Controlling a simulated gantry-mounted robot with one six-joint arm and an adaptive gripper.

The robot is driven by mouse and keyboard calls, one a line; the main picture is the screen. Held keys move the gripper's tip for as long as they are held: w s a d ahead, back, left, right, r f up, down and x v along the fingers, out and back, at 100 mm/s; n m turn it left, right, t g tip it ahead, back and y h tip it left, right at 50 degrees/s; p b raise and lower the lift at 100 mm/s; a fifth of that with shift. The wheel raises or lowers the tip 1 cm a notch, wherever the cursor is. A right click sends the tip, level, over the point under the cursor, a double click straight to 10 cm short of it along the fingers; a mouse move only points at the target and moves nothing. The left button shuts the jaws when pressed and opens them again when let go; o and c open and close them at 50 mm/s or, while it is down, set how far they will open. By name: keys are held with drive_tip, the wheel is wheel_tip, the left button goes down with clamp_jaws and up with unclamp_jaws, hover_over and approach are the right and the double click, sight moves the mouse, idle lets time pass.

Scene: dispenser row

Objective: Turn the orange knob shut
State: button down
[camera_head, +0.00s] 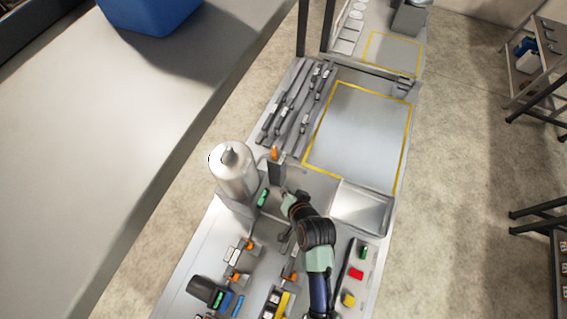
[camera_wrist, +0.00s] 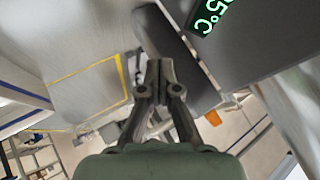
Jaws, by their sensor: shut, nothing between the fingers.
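A small orange knob (camera_head: 274,153) sits on top of a grey upright block beside the silver tank. Other small orange parts show lower down, one (camera_head: 249,244) by a white-labelled unit and another (camera_head: 236,277) near the front; I cannot tell which one the task means. My gripper (camera_head: 284,192) is just below and right of the grey block, apart from the knob. In the wrist view my gripper (camera_wrist: 160,68) is shut and empty, its tips close to a grey block. Orange also shows in the wrist view (camera_wrist: 213,117), partly hidden and unclear.
The silver tank (camera_head: 232,172) stands left of my gripper. A green display (camera_wrist: 209,15) is on a dark housing close by. An open metal tray (camera_head: 361,207) is to the right. A yellow-outlined bare area (camera_head: 358,130) lies beyond.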

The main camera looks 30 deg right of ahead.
drive_tip(key=s+d+r+m+t+y+b, duration=0.2)
drive_tip(key=s+d+r+m+t+y, duration=0.35)
drive_tip(key=d+r+t, duration=0.35)
drive_tip(key=g+p, duration=0.1)
approach(274, 153)
drive_tip(key=shift+n+y, duration=0.25)
drive_tip(key=shift+y, duration=0.2)
drive_tip(key=w+d, duration=0.1)
drive_tip(key=w, duration=0.1)
drive_tip(key=w+d+f, duration=0.1)
drive_tip(key=w+d, duration=0.1)
drive_tip(key=shift+d, duration=0.2)
drive_tip(key=w+a, duration=0.1)
drive_tip(key=w+a+p, duration=0.1)
drive_tip(key=a, duration=0.1)
drive_tip(key=shift+w+a+p, duration=0.2)
drive_tip(key=shift+a+p, duration=0.1)
drive_tip(key=shift+a, duration=0.05)
drive_tip(key=shift+f, duration=0.1)
